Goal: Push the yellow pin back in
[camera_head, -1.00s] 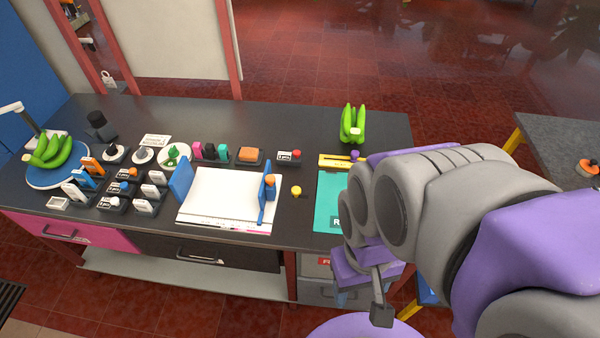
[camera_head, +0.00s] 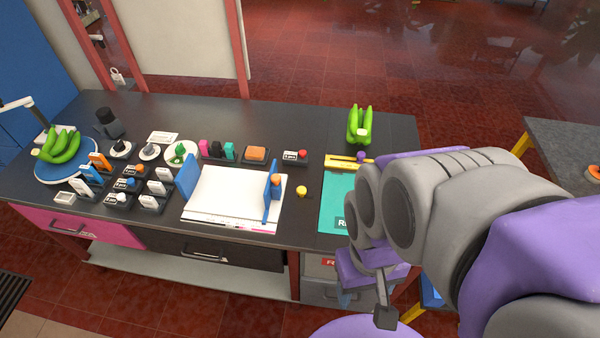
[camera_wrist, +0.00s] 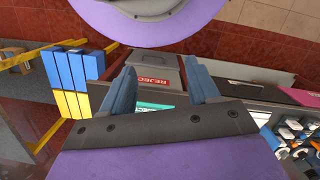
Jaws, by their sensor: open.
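The yellow pin (camera_head: 301,191) stands on the dark bench top just right of the white board (camera_head: 232,195) and its blue upright plate (camera_head: 271,198). It looks like a small yellow knob on a dark base; how far it sticks out is too small to tell. My gripper (camera_wrist: 160,88) is open and empty in the wrist view, its two blue-grey fingers apart. It hangs low in front of the bench, to the right of and below the pin, near a box with a red REJECT label (camera_wrist: 169,71). The pin is not visible in the wrist view.
A teal mat (camera_head: 337,193) lies right of the pin. Several switches and knobs fill the left. A grey table (camera_head: 568,150) is far right.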

